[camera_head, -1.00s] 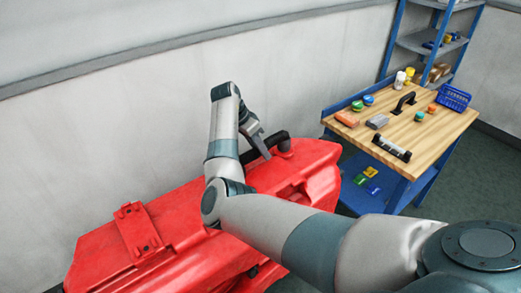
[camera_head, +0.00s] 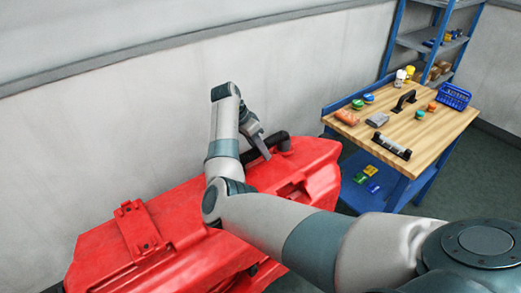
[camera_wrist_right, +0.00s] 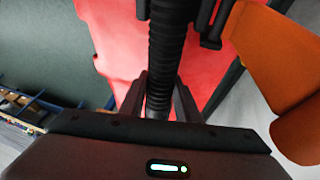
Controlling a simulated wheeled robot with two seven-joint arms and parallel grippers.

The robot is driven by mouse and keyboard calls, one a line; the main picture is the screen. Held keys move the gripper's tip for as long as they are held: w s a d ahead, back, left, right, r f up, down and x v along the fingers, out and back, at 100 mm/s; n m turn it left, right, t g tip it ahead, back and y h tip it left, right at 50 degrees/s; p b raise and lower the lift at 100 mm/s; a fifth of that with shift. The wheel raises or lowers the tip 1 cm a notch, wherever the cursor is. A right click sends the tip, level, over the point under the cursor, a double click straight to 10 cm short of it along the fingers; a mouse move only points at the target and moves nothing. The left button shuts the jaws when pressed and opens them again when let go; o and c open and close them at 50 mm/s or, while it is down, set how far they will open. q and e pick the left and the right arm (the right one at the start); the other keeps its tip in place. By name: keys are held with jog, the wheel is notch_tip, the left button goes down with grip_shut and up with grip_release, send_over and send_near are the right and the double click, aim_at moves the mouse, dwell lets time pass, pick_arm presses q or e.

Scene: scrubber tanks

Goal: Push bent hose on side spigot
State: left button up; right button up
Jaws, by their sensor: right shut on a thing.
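The black ribbed hose (camera_wrist_right: 168,60) runs up the wrist view between the two fingers of my right gripper (camera_wrist_right: 160,100), which is shut on it. In the head view the bent hose (camera_head: 277,140) lies over the top of the red tank (camera_head: 310,160) near its right end, and my right gripper (camera_head: 265,154) reaches it from the left. I cannot make out the side spigot clearly, nor whether the hose end is seated on it. My left gripper is in neither view.
A wooden-topped workbench (camera_head: 440,122) with small parts and a blue basket (camera_head: 454,96) stands right of the tank. A blue shelf (camera_head: 425,40) rises behind it. The wall (camera_head: 150,120) is close behind the tank. Orange parts (camera_wrist_right: 275,60) fill the right of the wrist view.

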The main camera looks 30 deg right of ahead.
jog(key=shift+r, duration=0.25)
dwell(0.4)
jog(key=o, duration=1.7)
jog(key=shift+f, duration=0.1)
jog(key=shift+o, duration=0.2)
jog(key=shift+p, duration=0.3)
jog(key=shift+p+v, duration=1.45)
jog(key=shift+v, duration=0.85)
jog(key=shift+r+p, duration=2)
jog(key=shift+r, duration=0.5)
